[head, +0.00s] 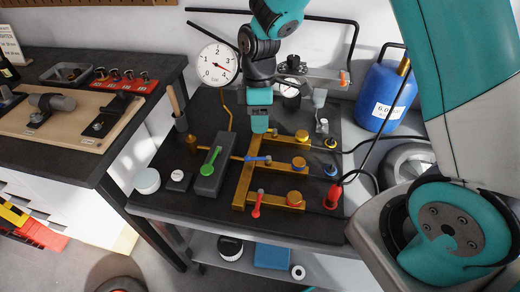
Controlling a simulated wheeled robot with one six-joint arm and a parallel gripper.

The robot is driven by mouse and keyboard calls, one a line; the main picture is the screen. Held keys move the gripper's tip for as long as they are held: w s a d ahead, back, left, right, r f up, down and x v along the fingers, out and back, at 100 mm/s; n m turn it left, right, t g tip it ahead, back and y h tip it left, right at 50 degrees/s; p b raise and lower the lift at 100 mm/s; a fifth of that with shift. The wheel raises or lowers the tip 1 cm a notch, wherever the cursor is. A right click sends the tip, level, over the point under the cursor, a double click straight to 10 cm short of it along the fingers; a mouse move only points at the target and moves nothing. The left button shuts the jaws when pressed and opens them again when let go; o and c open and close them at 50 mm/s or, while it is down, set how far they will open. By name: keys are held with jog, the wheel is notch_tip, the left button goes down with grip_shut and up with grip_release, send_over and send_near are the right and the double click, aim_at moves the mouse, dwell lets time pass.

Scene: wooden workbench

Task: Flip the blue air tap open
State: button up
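The blue air tap (257,158) has a blue lever lying to the left, roughly along the middle branch of a brass manifold (240,192). A red lever (257,204) on the front branch points crosswise, toward the front. A green lever (210,161) sits on a grey block to the left. My gripper (260,126) hangs fingers down over the back branch, just behind the blue lever. It appears apart from the lever. Its fingers overlap in this view, so its opening is unclear. The gripper hides part of the back branch.
A round pressure gauge (217,65) is at the back left. A blue air tank (384,97) stands at the right. A red plug (333,196) with a black hose lies right of the manifold. A wooden-handled tool (177,107) stands upright at left. The dark mat's front is clear.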

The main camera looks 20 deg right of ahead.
aim_at(257, 159)
jog(key=f, duration=0.3)
jog(key=s+f, duration=0.1)
jog(key=f, duration=0.2)
jog(key=f+p, duration=0.1)
jog(key=f, duration=0.2)
jog(key=shift+s+a+f, duration=0.3)
jog(key=shift+s+a, duration=0.1)
